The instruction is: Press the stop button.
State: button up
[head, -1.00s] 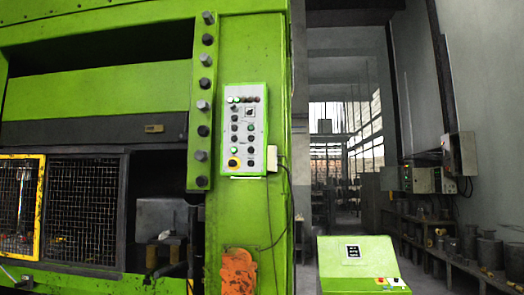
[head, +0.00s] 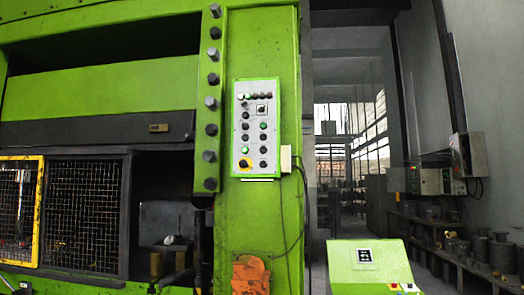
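In the head view, a grey control panel (head: 255,128) is mounted on the green column of the press. It carries rows of small buttons and lamps, some white, green, dark and red. A green console (head: 368,262) stands at the lower right, with a dark label plate and small red and yellow controls (head: 403,288) at the bottom edge. My gripper is not in view.
The green press (head: 100,90) fills the left, with a mesh guard (head: 84,215) and a yellow-framed gate. An orange part (head: 250,275) is low on the column. A cable hangs beside the panel. A bench (head: 450,258) with metal parts lines the right wall. An aisle runs between.

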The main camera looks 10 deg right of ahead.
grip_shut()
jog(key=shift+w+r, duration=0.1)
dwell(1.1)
